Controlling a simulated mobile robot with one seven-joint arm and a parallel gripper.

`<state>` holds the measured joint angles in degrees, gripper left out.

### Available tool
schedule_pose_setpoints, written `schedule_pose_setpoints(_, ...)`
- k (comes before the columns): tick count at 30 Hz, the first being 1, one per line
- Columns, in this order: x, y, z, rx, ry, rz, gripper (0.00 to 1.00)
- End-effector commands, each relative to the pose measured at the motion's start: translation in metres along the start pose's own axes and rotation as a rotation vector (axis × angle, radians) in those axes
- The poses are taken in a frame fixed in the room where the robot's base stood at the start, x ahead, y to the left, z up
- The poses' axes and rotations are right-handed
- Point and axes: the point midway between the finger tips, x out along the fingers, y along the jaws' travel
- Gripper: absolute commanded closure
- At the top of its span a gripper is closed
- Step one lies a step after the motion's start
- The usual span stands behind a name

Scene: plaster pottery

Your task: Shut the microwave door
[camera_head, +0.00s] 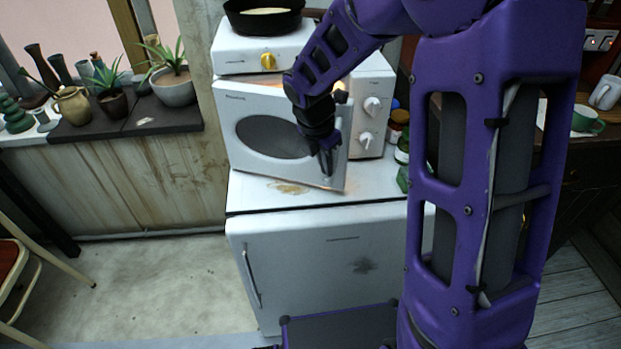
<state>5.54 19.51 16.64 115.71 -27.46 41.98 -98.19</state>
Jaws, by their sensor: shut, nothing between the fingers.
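The white microwave (374,88) stands on a white fridge-like cabinet. Its door (262,135), with a dark oval window, is hinged at the left and stands partly open, its right edge swung out toward me. Two round knobs show on the control panel at the right. My gripper (327,170) is shut and empty, pointing down at the door's right part, in front of its outer face or edge. I cannot tell whether it touches the door. My arm hides part of the microwave's top and the gap behind the door.
A white hotplate (252,52) with a black pan (263,14) sits on the microwave. Jars (398,124) stand just right of it. The cabinet top (290,192) is clear in front of the door. Potted plants (174,86) line the sill at left.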

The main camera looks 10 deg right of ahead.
Motion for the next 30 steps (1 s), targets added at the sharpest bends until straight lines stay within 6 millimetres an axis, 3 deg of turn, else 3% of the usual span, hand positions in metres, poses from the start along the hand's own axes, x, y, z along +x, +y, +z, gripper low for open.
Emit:
schedule_pose_setpoints(6,0.013,0.018,0.049,-0.166,0.001,0.044,1.00)
schedule_pose_setpoints(12,0.021,0.036,0.078,-0.287,0.002,0.074,1.00)
schedule_pose_setpoints(19,0.025,0.050,0.096,-0.368,0.001,0.094,1.00)
schedule_pose_setpoints(30,0.026,0.055,0.102,-0.398,-0.001,0.102,1.00)
